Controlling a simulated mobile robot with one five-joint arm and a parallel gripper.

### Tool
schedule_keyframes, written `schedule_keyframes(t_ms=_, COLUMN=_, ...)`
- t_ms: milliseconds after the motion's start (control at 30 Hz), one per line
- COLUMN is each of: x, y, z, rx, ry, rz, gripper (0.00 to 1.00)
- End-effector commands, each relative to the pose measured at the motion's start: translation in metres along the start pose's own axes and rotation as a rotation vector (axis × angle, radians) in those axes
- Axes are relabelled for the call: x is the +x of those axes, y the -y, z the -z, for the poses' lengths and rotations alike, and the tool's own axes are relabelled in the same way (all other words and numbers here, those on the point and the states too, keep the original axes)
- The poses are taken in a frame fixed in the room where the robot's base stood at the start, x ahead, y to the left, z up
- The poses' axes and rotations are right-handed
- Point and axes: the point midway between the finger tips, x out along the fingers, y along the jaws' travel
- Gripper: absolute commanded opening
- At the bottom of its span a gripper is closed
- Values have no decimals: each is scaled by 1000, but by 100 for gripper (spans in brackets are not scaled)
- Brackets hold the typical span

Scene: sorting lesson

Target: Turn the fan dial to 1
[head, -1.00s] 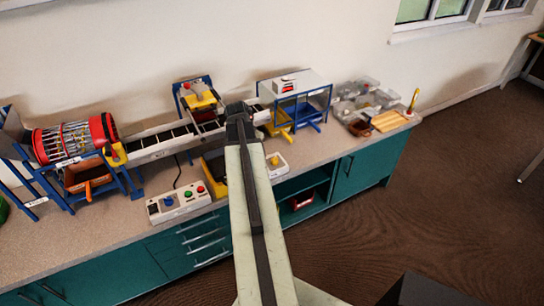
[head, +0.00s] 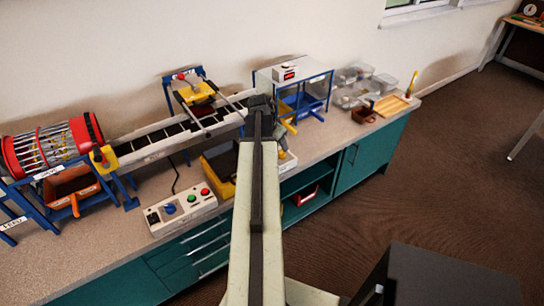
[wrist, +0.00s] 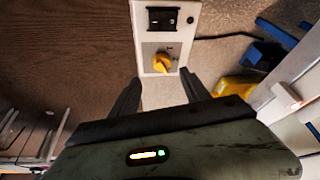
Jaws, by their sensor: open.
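A yellow dial (wrist: 161,63) sits on a white control box (wrist: 147,55), below a black switch panel (wrist: 167,19) in the wrist view. Small marks beside the dial are too small to read. My gripper (wrist: 160,92) is open and empty, with its two fingers apart. The dial shows ahead of the gap between the fingertips, not between the fingers. In the head view my arm hides most of the white box; only a sliver (head: 289,163) shows to the right of the arm.
A second control box (head: 181,210) with a blue dial and green and red buttons stands to the left on the counter (head: 110,222). A conveyor (head: 160,140), a red drum (head: 50,145) and a blue-framed stand (head: 303,90) are behind. Teal cupboards (head: 372,157) are below.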

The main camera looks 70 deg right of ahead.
Motion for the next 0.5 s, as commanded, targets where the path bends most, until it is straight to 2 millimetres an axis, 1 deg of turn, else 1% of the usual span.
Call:
schedule_keyframes(t_ms=133, x=1, y=5, z=-3, rx=-8, ry=0, rz=3, gripper=55)
schedule_keyframes(t_ms=233, x=10, y=8, z=-6, rx=-13, ry=0, rz=5, gripper=55)
schedule_keyframes(t_ms=367, x=30, y=10, z=-9, rx=-16, ry=0, rz=7, gripper=55)
schedule_keyframes(t_ms=500, x=56, y=11, z=-11, rx=-17, ry=0, rz=7, gripper=55)
